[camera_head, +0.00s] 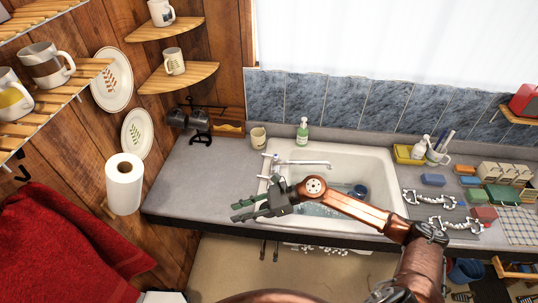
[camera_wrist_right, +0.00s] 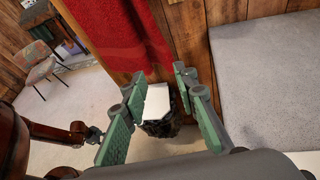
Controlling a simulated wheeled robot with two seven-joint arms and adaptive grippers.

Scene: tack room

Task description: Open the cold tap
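The chrome tap (camera_head: 303,162) stands at the left rim of the white sink (camera_head: 378,165), its spout reaching right over the basin. Small handles show on its left side, one farther back (camera_head: 268,156) and one nearer (camera_head: 266,177). No marking shows which is cold. My right gripper (camera_head: 243,210) hangs over the counter's front edge, left of the sink and nearer than the handles, pointing left. It touches neither handle. In the right wrist view its green fingers (camera_wrist_right: 160,82) are apart with nothing held.
A beige mug (camera_head: 258,137) and a green soap bottle (camera_head: 303,131) stand behind the tap. The grey counter (camera_head: 195,180) left of the sink is mostly clear, with a paper roll (camera_head: 124,183) beyond it. Sponges and bridle bits (camera_head: 435,200) lie right of the sink.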

